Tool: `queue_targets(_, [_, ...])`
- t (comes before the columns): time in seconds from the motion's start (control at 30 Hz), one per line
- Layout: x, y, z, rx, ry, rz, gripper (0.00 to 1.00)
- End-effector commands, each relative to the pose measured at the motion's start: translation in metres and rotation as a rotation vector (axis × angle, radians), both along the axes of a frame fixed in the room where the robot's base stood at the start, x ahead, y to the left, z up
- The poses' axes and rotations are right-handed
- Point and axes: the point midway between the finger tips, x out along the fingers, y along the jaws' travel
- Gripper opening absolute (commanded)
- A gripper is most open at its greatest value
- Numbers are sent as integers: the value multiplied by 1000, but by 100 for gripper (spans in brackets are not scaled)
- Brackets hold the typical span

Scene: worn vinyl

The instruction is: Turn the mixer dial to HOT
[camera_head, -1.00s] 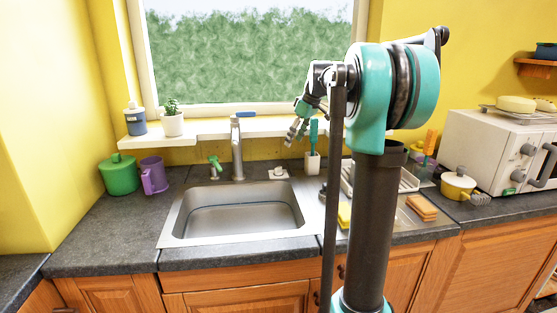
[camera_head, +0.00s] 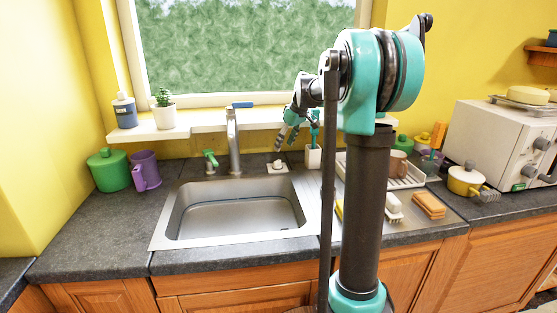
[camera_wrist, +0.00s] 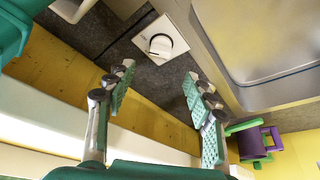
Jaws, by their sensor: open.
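The mixer dial (camera_head: 277,167) is a small round knob on a white square plate, set in the dark counter at the back right of the sink. In the wrist view the dial (camera_wrist: 160,44) shows whole, white with a dark line across it; any HOT mark is too small to read. My gripper (camera_head: 286,140) hangs above the dial in the head view, tilted down. In the wrist view my gripper (camera_wrist: 157,80) is open and empty, with its teal-padded fingers spread wide. The dial appears beyond the fingertips, roughly between them, and nothing touches it.
The steel sink (camera_head: 170,218) and its faucet (camera_head: 234,145) stand left of the dial. A white brush holder (camera_head: 313,158) stands close on the right. The white sill (camera_head: 190,131) runs behind. A purple mug (camera_head: 146,170) and green pot (camera_head: 108,170) stand far left.

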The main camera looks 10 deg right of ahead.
Motion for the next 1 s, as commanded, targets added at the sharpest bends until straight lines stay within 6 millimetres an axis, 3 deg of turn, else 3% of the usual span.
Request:
queue_targets(0.2, [13, 11, -41, 0, 0, 1, 53])
queue_targets(0.43, [23, 19, -71, 0, -1, 1, 53])
queue_targets(0.9, [26, 21, -82, 0, 0, 0, 53])
queue_targets(1.0, [26, 22, -82, 0, 0, 0, 41])
